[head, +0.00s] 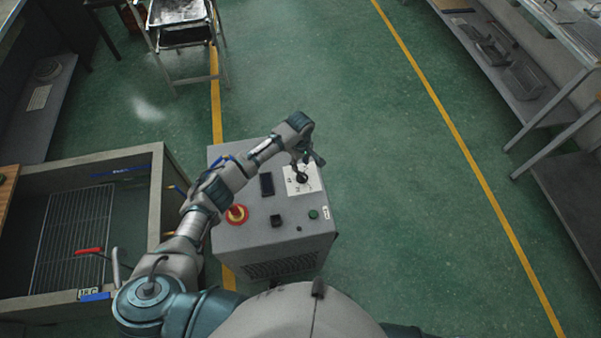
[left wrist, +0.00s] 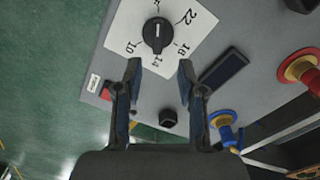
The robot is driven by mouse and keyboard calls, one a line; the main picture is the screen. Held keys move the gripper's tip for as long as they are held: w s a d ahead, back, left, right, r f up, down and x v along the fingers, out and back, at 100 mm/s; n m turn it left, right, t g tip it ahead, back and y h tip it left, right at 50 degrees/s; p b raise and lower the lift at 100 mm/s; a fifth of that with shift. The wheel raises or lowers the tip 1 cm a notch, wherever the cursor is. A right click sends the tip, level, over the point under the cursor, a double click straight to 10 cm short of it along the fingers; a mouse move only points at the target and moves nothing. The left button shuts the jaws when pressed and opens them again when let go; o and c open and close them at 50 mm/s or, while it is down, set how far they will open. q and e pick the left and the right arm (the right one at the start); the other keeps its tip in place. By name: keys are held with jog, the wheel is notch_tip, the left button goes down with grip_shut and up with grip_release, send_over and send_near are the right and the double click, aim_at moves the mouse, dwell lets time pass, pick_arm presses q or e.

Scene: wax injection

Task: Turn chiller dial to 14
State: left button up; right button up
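The chiller is a grey box (head: 270,235) in the head view. The white plate (left wrist: 122,25) bears 10, 14, 18 and 22, and the top figure is cut off. My left gripper (left wrist: 160,68) is open, its two fingers apart below the dial, either side of the 14, with nothing between them. My right gripper is not in view.
The panel also holds a red emergency knob (head: 237,214), a dark display (head: 266,184), a black switch (head: 276,221) and a green button (head: 313,214). A water tank (head: 160,200) stands left of the chiller. Green floor is clear to the right.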

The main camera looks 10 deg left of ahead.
aim_at(302, 174)
pick_arm(q)
jog(key=f, duration=0.3)
jog(key=d+f+b, duration=0.1)
jog(key=f, duration=0.3)
jog(key=shift+d, duration=0.2)
jog(key=shift+a, duration=0.5)
grip_shut()
jog(key=shift+f, duration=0.1)
